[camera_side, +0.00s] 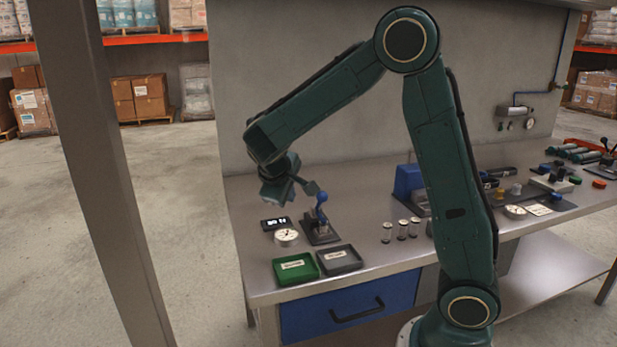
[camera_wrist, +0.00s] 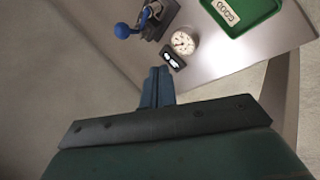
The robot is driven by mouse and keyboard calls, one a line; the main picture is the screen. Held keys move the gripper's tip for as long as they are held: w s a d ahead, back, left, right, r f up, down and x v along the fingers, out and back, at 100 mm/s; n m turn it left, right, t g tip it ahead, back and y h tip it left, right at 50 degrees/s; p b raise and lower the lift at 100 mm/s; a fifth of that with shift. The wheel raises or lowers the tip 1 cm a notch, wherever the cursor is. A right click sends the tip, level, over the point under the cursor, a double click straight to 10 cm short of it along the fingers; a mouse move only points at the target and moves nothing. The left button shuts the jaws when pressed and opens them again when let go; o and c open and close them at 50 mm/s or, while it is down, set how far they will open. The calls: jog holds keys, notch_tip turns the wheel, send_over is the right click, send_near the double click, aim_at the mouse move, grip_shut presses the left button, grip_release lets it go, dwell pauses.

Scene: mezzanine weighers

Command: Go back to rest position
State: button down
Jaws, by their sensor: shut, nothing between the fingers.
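My gripper (camera_side: 300,190) is above the left part of the metal workbench (camera_side: 400,262), close to a small lever device with a blue ball knob (camera_side: 322,197). In the wrist view my gripper (camera_wrist: 160,72) shows its fingers together, shut and empty. The lever device's blue knob (camera_wrist: 122,31) is above and left of the fingertips there. Whether the gripper touches the device is unclear in the side view; in the wrist view they look apart.
A round dial gauge (camera_side: 286,237) and a small black display (camera_side: 276,224) stand near the lever. A green tray (camera_side: 296,282) and a grey tray (camera_side: 340,271) lie at the front edge. Several small cylinders (camera_side: 402,235) stand right of them. A concrete-coloured panel (camera_side: 300,80) rises behind.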

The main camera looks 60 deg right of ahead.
jog(key=s+a+r+t+y, duration=0.2)
jog(key=s+a, duration=0.5)
jog(key=s, duration=0.4)
jog(key=s+a+r+t+y, duration=0.1)
jog(key=s+a+r+y, duration=0.4)
jog(key=s+a, duration=0.3)
jog(key=s, duration=0.2)
jog(key=shift+s+r+m+t+y, duration=0.2)
jog(key=shift+s+m+t+y, duration=0.1)
jog(key=shift+s+t+y, duration=0.1)
